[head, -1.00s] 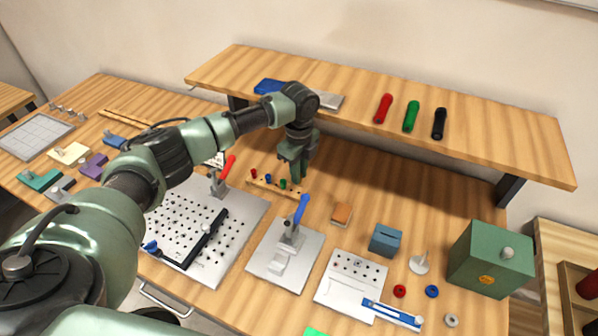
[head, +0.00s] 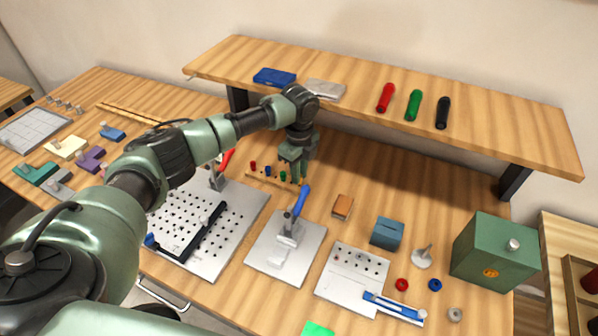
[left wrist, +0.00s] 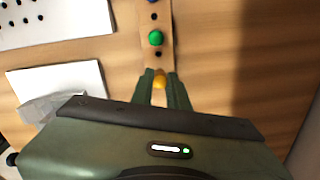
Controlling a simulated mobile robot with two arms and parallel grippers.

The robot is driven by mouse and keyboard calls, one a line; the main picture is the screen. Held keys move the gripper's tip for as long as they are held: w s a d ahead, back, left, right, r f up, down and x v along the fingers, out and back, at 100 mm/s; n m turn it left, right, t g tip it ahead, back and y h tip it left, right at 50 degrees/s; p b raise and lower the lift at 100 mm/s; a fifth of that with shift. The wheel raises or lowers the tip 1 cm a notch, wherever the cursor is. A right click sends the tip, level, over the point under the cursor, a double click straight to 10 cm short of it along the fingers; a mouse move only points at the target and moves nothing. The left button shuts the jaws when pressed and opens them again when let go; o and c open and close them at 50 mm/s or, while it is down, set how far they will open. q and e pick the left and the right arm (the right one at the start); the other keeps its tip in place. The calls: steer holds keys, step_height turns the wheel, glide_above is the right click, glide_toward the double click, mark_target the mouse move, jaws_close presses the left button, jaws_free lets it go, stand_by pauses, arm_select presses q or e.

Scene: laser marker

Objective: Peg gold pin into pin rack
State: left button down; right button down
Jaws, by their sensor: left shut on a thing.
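My left gripper (head: 293,170) is at the right end of the wooden pin rack (head: 262,178), below the raised shelf. In the left wrist view its fingers (left wrist: 160,86) are shut on the gold pin (left wrist: 160,80), whose rounded yellow top shows between the fingertips. The rack (left wrist: 152,62) runs up from there, with a green pin (left wrist: 155,38) standing in it and a dark empty hole between green and gold. In the head view red (head: 253,166), blue (head: 268,170) and green (head: 283,176) pins stand in the rack. The gold pin's lower end is hidden. My right gripper is out of view.
A plate with a blue-handled clamp (head: 300,200) stands in front of the rack, and a perforated plate (head: 238,215) lies to its left. The shelf (head: 350,93) overhangs behind.

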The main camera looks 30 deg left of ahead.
arm_select(q)
steer(key=shift+f, duration=0.6)
stand_by(0.8)
steer(key=c, duration=1.3)
jaws_free()
steer(key=shift+r, duration=0.1)
step_height(320, 180, up, 6)
steer(key=shift+r+b, duration=0.1)
steer(key=shift+b, duration=0.7)
steer(key=shift+r, duration=0.7)
steer(key=shift+s+f, duration=0.1)
